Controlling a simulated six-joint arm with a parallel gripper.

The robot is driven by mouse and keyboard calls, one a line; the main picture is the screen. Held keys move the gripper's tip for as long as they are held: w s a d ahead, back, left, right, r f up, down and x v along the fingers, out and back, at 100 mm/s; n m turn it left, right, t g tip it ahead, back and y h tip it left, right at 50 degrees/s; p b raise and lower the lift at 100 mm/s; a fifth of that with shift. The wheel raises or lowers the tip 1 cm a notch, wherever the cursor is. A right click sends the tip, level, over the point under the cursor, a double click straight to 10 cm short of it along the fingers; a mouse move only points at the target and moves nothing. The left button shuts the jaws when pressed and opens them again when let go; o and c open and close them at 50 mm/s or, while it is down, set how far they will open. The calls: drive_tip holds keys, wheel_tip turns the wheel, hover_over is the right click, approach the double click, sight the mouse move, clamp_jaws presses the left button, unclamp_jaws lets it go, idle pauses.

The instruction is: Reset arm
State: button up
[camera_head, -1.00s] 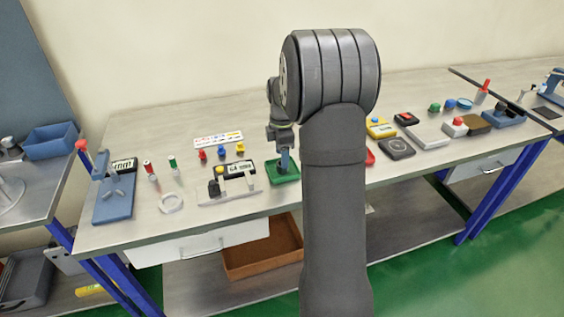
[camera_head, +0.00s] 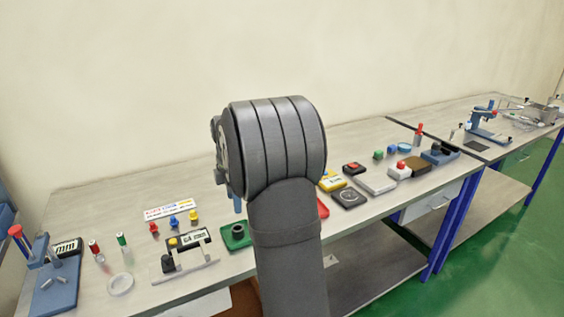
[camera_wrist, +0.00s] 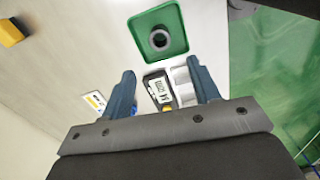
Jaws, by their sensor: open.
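My gripper (camera_wrist: 165,85) is open and empty, with its two blue fingers apart in the wrist view. Between and beyond the fingers I see a device with a small display (camera_wrist: 158,88). A green tray (camera_wrist: 178,20) with a dark ring (camera_wrist: 159,40) in it lies past the fingertips. In the head view my arm hides most of the gripper. One blue finger (camera_head: 238,204) shows above the green tray (camera_head: 228,242), apart from it. The dark ring (camera_head: 238,231) sits in the tray.
Left of the tray stand the display device (camera_head: 195,238), small coloured pieces (camera_head: 174,221), a white ring (camera_head: 121,284) and a blue stand (camera_head: 52,290). Right of my arm lie a red tray (camera_head: 322,208), a black scale (camera_head: 349,198) and button boxes (camera_head: 399,170). The back of the table is clear.

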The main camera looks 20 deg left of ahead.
wheel_tip(320, 180, down, 11)
drive_tip(key=shift+f, duration=0.1)
drive_tip(key=shift+r, duration=1.85)
drive_tip(key=shift+f, duration=0.1)
